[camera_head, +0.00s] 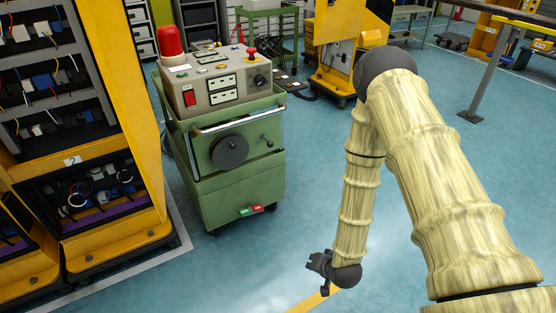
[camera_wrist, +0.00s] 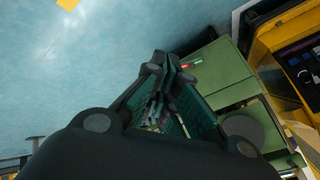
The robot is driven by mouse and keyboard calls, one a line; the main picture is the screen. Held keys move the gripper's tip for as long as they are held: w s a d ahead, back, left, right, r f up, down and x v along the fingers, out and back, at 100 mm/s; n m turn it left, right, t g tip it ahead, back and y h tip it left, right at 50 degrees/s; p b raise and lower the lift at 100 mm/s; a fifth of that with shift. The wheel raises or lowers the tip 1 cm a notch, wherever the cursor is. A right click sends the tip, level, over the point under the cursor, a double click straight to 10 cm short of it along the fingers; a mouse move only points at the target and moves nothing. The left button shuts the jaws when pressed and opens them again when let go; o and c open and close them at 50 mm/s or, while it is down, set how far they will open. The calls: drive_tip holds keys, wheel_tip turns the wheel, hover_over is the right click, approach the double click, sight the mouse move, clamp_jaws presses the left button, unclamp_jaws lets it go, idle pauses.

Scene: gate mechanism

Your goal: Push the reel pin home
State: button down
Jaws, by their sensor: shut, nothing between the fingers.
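A dark round reel (camera_head: 229,152) sits on the front of a green cart (camera_head: 240,188). A small dark pin-like part (camera_head: 266,141) sticks out to the right of the reel; I cannot tell for sure whether it is the reel pin or how deep it sits. My gripper (camera_head: 316,263) is low over the floor, to the right of and below the cart, apart from it. In the wrist view its fingers (camera_wrist: 160,68) are shut and empty. The cart (camera_wrist: 220,78) and the reel (camera_wrist: 243,130) show to their right, partly behind my gripper's body.
A grey control box (camera_head: 215,85) with a red beacon (camera_head: 171,42) stands on the cart. A yellow cabinet (camera_head: 140,90) with wiring is close on the left. A yellow machine (camera_head: 345,45) stands behind. The blue floor before the cart is clear.

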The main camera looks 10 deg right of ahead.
drive_tip(key=w+a+r+m+t+y+b, duration=0.15)
drive_tip(key=w+m+t+b, duration=0.4)
drive_tip(key=w+b, duration=1.1)
drive_tip(key=w+r+m+t+y+b, duration=0.1)
drive_tip(key=w+r+t+b, duration=0.1)
drive_tip(key=w, duration=0.6)
drive_tip(key=w+d+r+m+t+y+b, duration=0.1)
drive_tip(key=w+r+t+y+b, duration=0.1)
drive_tip(key=w+r, duration=0.4)
drive_tip(key=shift+w+r+t+b, duration=0.35)
drive_tip(key=shift+w+t+b, duration=0.25)
drive_tip(key=shift+w+t, duration=0.45)
drive_tip(key=shift+d+m+y, duration=0.1)
drive_tip(key=shift+m+y, duration=0.15)
drive_tip(key=b, duration=0.5)
approach(269, 143)
drive_tip(key=w, duration=0.5)
drive_tip(key=shift+w+f+b, duration=0.1)
drive_tip(key=shift+w+b, duration=0.3)
drive_tip(key=shift+w, duration=0.3)
drive_tip(key=shift+w, duration=0.1)
